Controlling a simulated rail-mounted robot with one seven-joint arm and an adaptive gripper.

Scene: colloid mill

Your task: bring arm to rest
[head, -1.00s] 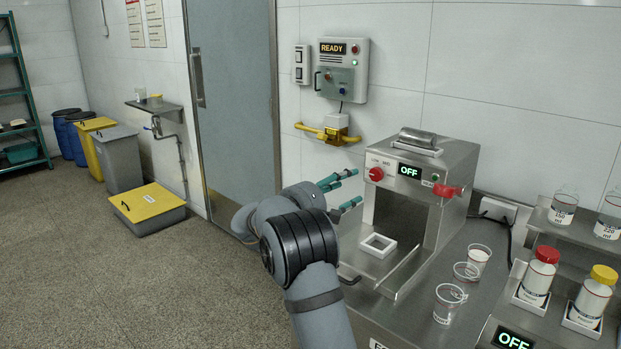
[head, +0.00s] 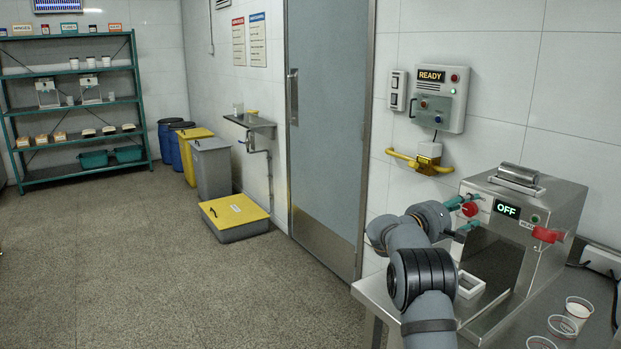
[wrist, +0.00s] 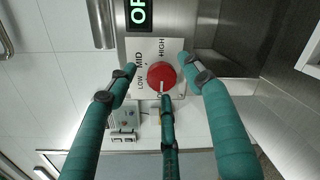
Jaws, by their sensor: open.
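My gripper (head: 461,217) is open and empty, its teal fingers spread in front of the machine. In the wrist view my gripper (wrist: 165,90) has its fingers around the line of sight to a red knob (wrist: 162,76) on a LOW, MID, HIGH dial plate. The picture does not settle whether any finger touches the knob. The red knob (head: 469,209) also shows in the head view on the steel colloid mill (head: 545,215), whose display (head: 507,209) reads OFF. My arm reaches up from the bottom right in the head view.
A white square frame (head: 470,286) sits at the mill's front. Clear cups (head: 578,310) stand on the bench at lower right. The wall panel (head: 440,98) reads READY, above a yellow pipe valve (head: 428,158). A yellow-lidded bin (head: 235,213) stands by the door. The floor at left is clear.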

